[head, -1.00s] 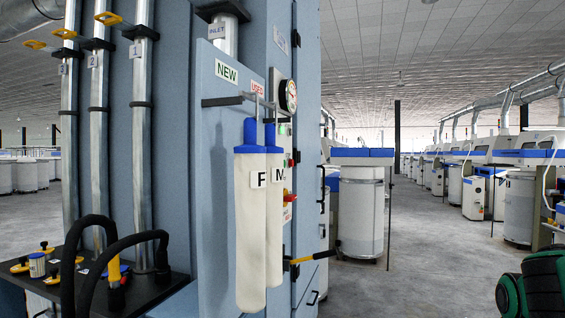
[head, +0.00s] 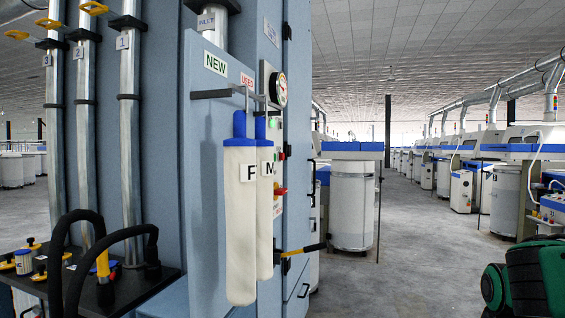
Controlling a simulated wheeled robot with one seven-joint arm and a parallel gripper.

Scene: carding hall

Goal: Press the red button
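A small red button (head: 287,150) shows edge-on on the narrow right-hand face of the blue-grey cabinet (head: 172,150), next to a green one. A green light or button (head: 272,123) sits above it. Below is a red rotary-looking switch (head: 280,191) on a yellow base. Two hanging white filter bags, marked F (head: 240,215) and M (head: 265,215), partly cover the panel. My gripper is not in view; only a green and black part of my arm shows at the lower right, well away from the panel.
A gauge (head: 277,90) sits above the controls. A shelf (head: 120,290) with hoses juts out at lower left. A white drum (head: 352,210) stands beyond; grey floor (head: 410,265) is open on the right.

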